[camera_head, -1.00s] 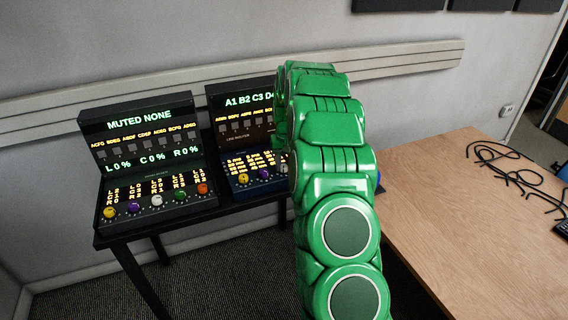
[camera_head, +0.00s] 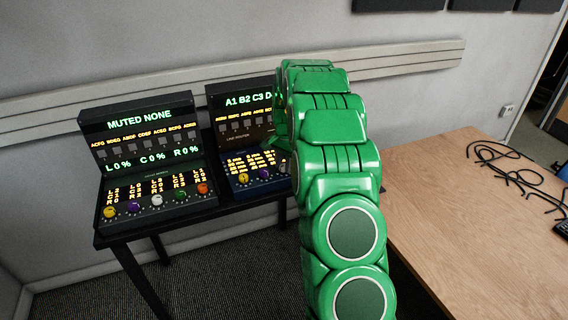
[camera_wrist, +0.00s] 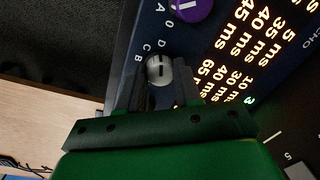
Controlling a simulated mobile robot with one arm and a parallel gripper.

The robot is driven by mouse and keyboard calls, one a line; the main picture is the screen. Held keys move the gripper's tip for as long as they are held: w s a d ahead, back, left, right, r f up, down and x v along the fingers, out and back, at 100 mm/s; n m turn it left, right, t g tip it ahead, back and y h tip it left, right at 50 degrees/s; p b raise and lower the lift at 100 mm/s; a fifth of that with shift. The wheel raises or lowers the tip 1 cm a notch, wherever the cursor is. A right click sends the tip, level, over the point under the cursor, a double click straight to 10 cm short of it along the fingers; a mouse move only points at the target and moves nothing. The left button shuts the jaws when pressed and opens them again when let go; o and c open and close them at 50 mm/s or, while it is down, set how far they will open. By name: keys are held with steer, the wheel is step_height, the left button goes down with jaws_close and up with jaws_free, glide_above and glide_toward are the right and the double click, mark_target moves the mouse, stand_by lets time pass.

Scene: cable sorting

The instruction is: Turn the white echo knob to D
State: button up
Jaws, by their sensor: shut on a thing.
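The white knob (camera_wrist: 157,69) shows in the wrist view on the dark blue echo panel, with a dark pointer mark on its face. Small letters, D, C and B among them, are printed around its upper left side. My gripper (camera_wrist: 163,92) has one finger on each side of the knob and is shut on it. The fingers and palm hide the knob's lower side. I cannot tell for sure which letter the pointer meets. In the head view my green arm covers most of this area.
A purple knob (camera_wrist: 192,8) sits close above the white one. In the head view the blue unit (camera_head: 243,186) also carries a yellow knob (camera_head: 244,178). A black mixer unit (camera_head: 157,210) with several coloured knobs stands to the left. A wooden table (camera_head: 450,215) with loose cables (camera_head: 497,155) is at right.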

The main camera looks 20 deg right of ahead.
steer(key=shift+w+m, duration=0.1)
steer(key=shift+m, duration=0.3)
steer(key=o, duration=1)
steer(key=shift+o, duration=0.2)
steer(key=shift+r, duration=0.15)
steer(key=r, duration=0.7)
steer(key=shift+s+d+r, duration=0.1)
steer(key=shift+s+r, duration=0.05)
steer(key=shift+s, duration=0.05)
steer(key=shift+r, duration=0.1)
steer(key=shift+s, duration=0.1)
